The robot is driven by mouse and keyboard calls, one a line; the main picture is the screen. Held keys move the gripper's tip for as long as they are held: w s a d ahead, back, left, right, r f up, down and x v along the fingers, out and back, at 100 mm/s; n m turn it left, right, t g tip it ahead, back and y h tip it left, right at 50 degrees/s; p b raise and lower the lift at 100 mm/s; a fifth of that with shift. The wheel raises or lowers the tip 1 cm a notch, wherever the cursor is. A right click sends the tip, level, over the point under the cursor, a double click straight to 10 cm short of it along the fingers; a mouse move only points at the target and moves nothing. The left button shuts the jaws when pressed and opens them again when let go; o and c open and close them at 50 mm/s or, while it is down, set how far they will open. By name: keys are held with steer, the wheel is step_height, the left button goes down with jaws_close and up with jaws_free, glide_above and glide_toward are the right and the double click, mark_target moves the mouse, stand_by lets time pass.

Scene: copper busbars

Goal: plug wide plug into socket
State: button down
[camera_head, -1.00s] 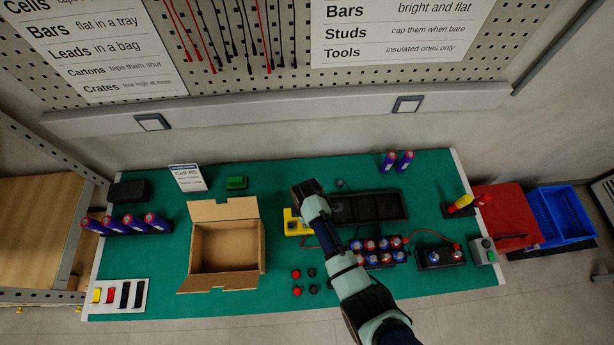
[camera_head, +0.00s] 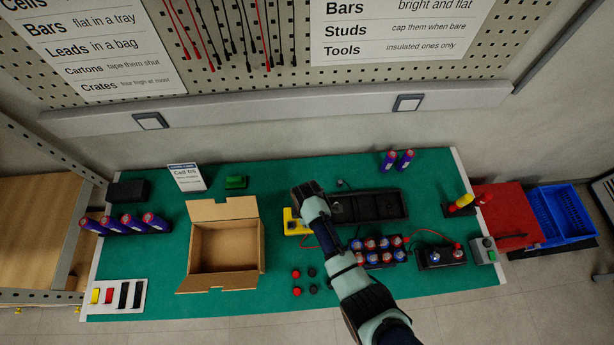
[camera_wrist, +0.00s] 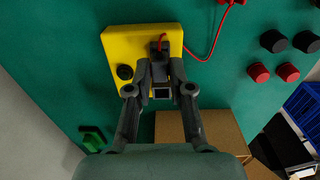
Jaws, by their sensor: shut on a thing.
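A yellow block (camera_wrist: 118,45) lies on the green mat; it also shows in the head view (camera_head: 291,226), left of my gripper. It has a round black fitting (camera_wrist: 125,72). My gripper (camera_wrist: 161,74) is over the block's edge, shut on a dark plug (camera_wrist: 158,47) with a red lead (camera_wrist: 212,38). The plug is over or against the yellow block; the fingers hide its lower part, so I cannot tell whether it is seated. No socket opening can be made out. In the head view my gripper (camera_head: 299,203) hides the plug.
An open cardboard box (camera_head: 228,275) stands left of the block. A black tray (camera_head: 395,206) lies to the right, with a group of cells (camera_head: 372,252) in front of it. Red and black caps (camera_head: 296,291) lie near the front. A green block (camera_head: 236,182) sits behind the box.

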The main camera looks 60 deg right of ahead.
steer(key=shift+f, duration=0.1)
steer(key=c, duration=1)
jaws_free()
steer(key=shift+o, duration=0.2)
step_height(320, 180, up, 6)
steer(key=p, duration=0.6)
steer(key=shift+p, duration=0.3)
